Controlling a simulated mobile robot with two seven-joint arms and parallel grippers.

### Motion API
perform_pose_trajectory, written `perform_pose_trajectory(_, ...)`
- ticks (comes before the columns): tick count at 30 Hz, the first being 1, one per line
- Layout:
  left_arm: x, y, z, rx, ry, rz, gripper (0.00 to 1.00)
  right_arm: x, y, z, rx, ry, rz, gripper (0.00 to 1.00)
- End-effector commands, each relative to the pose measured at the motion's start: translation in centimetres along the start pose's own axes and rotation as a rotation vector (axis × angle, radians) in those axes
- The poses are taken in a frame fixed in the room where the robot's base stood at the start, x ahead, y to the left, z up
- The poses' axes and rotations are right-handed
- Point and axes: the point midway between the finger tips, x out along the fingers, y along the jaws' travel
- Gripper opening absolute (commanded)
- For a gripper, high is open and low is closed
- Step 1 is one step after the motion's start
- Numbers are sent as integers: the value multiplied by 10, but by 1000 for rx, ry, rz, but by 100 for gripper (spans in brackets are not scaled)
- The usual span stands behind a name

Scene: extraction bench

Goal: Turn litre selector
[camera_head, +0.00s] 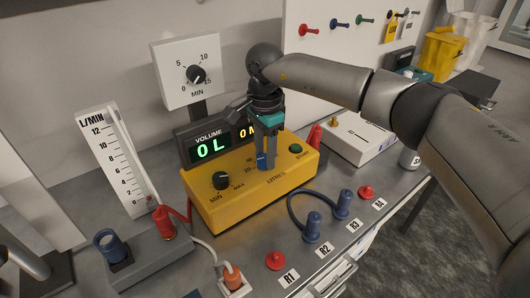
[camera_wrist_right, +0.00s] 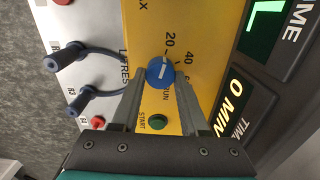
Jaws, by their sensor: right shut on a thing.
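The litre selector is a small blue knob (camera_wrist_right: 161,71) with a white pointer mark, on the yellow control box (camera_head: 235,207) beside the numbers 20 and 40 and the word LITRES. My right gripper (camera_head: 265,158) reaches down onto the box from above. In the right wrist view its two fingers (camera_wrist_right: 161,84) are shut on the blue knob, one on each side. In the head view the fingers mostly hide the knob; a bit of blue (camera_head: 262,160) shows between them. The volume display (camera_head: 210,148) reads 0 L. My left gripper is not in view.
A black MIN–MAX knob (camera_head: 221,180) and a green START button (camera_head: 295,149) flank the selector. A blue hose loop (camera_head: 294,202) and red caps (camera_head: 275,260) sit in front. A flow gauge (camera_head: 117,160) and a timer dial (camera_head: 195,75) stand behind, left.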

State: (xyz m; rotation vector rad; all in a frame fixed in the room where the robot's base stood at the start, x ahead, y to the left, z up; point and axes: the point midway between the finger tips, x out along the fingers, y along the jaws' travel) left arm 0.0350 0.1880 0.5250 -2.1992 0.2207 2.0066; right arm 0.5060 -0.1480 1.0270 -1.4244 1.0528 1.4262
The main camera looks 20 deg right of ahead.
Motion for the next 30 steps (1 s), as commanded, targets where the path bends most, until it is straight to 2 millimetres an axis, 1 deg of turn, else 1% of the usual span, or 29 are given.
perform_pose_trajectory(1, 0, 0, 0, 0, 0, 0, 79, -2, -1, 0, -3, 0, -3, 0)
perform_pose_trajectory(2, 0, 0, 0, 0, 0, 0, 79, -2, -1, 0, -3, 0, -3, 45)
perform_pose_trajectory(9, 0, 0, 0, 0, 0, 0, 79, -1, 0, 0, -1, 0, -2, 72)
perform_pose_trajectory(10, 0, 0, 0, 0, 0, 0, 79, -1, 0, 0, -1, 0, -2, 74)
perform_pose_trajectory(17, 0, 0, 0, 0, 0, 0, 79, -1, 0, 0, 0, 1, -1, 74)
perform_pose_trajectory(20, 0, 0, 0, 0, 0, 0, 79, -5, 0, 0, 0, 1, -2, 74)
perform_pose_trajectory(23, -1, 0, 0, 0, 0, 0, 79, -18, -1, 0, 0, 2, -4, 74)
perform_pose_trajectory(25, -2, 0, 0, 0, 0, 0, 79, -31, -1, 0, 0, 1, -5, 74)
perform_pose_trajectory(30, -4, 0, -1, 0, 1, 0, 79, -73, -1, 0, 0, 1, -6, 74)
